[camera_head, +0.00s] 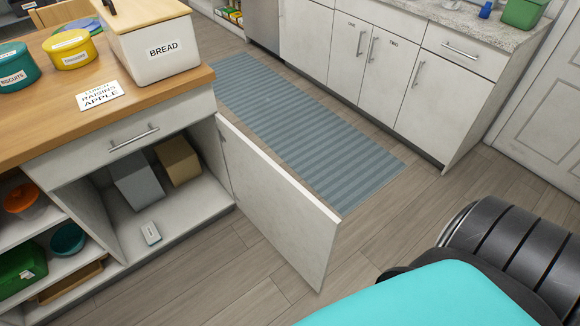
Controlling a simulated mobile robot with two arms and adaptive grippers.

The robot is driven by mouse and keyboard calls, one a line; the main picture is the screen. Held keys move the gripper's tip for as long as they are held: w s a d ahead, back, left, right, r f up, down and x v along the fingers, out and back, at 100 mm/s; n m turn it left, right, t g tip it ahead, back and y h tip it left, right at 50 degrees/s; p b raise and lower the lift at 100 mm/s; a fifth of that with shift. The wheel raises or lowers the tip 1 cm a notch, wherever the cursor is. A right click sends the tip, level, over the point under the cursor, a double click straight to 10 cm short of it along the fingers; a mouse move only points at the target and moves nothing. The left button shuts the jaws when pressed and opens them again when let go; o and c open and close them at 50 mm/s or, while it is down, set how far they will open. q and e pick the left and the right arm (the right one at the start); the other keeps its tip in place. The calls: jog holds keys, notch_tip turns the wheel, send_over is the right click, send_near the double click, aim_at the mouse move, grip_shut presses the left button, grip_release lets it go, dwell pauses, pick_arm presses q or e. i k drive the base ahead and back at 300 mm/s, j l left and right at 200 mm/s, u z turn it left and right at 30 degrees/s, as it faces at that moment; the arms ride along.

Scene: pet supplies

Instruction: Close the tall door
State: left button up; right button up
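The one open door in view is a white cabinet door (275,205) on the wooden-topped island. It is hinged at the right side of the island's open compartment (180,212) and stands swung wide out over the floor. Its free edge points toward the lower right, near the striped rug. Inside the compartment are a grey box (137,180), a brown box (178,159) and a small white item (150,233). Neither of my grippers is in view.
A drawer (125,135) above the compartment is shut. Open shelves with bowls and a green bin (20,268) are at left. A bread box (152,50) stands on the worktop. A blue striped rug (300,130) lies before shut white cabinets (345,50).

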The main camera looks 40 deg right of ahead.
aim_at(303, 230)
jog(key=k+l+u, duration=0.15)
jog(key=l, duration=0.3)
jog(key=k+l+u, duration=0.15)
jog(key=l, duration=0.25)
jog(key=k+l+u, duration=0.2)
jog(key=l, duration=0.25)
jog(key=k+l+u, duration=0.15)
jog(key=l, duration=0.2)
jog(key=l+u, duration=0.45)
jog(key=l, duration=1.6)
jog(key=i, duration=0.05)
